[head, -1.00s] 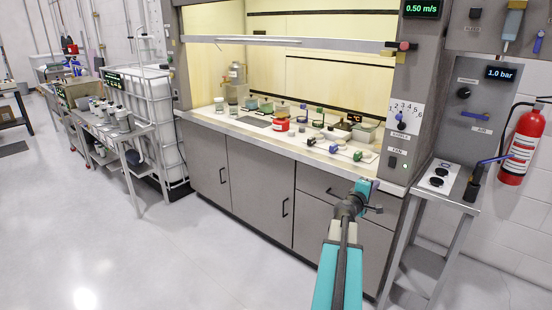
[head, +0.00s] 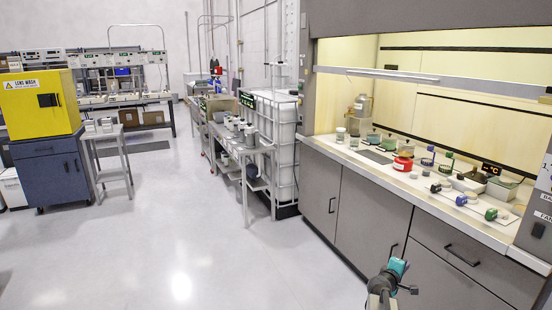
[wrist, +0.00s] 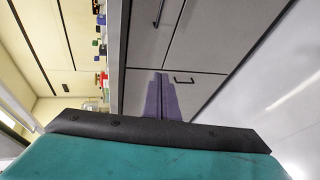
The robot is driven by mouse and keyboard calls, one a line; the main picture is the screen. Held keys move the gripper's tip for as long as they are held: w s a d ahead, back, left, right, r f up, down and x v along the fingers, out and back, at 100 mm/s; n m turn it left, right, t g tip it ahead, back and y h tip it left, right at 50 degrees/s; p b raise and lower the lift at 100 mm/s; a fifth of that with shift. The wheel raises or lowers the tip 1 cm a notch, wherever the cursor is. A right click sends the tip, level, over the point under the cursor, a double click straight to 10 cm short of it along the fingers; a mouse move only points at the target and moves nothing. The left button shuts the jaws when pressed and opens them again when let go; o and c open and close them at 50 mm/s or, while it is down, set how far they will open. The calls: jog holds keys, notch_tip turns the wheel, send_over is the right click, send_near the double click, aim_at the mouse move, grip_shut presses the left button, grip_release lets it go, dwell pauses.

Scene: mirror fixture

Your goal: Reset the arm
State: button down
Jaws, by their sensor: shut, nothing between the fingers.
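My gripper (wrist: 160,76) shows in the wrist view as two purple fingers side by side, shut with nothing between them. They stand out in front of the grey cabinet doors, below the hood's worktop edge. In the head view, the teal and dark end of my arm shows at the bottom right, in front of the cabinet (head: 370,210). The fingers cannot be made out there.
The fume hood worktop (head: 440,215) holds a red container (head: 402,162), small valves and jars. A steel cart (head: 245,150) and a caged white tank (head: 282,120) stand left of it. A yellow lens wash box (head: 38,105) is at the far left. The floor between is clear.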

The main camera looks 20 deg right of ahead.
jog(key=w+a+f+y, duration=0.3)
jog(key=w+a+f, duration=0.1)
jog(key=a+f, duration=1.05)
jog(key=s+a+f+g+y, duration=0.1)
jog(key=s+a+f, duration=0.1)
jog(key=a+f, duration=0.55)
jog(key=s+a+f+g+y, duration=0.15)
jog(key=a+f, duration=0.25)
jog(key=a, duration=0.6)
jog(key=s+a+f+m+g+y, duration=0.1)
jog(key=s+a+f+g+y, duration=0.1)
jog(key=s+a+f, duration=0.45)
jog(key=s+a+f+m+g+y, duration=0.15)
jog(key=s+a+f, duration=0.25)
jog(key=s+a, duration=0.55)
jog(key=s+a+m+g+y, duration=0.2)
jog(key=s+a+g+y, duration=0.2)
jog(key=s+a, duration=0.5)
jog(key=s+g, duration=0.1)
jog(key=s, duration=0.4)
jog(key=shift+a+m+g, duration=0.2)
jog(key=shift+m+g, duration=0.15)
jog(key=shift+g, duration=0.05)
jog(key=shift+w, duration=0.1)
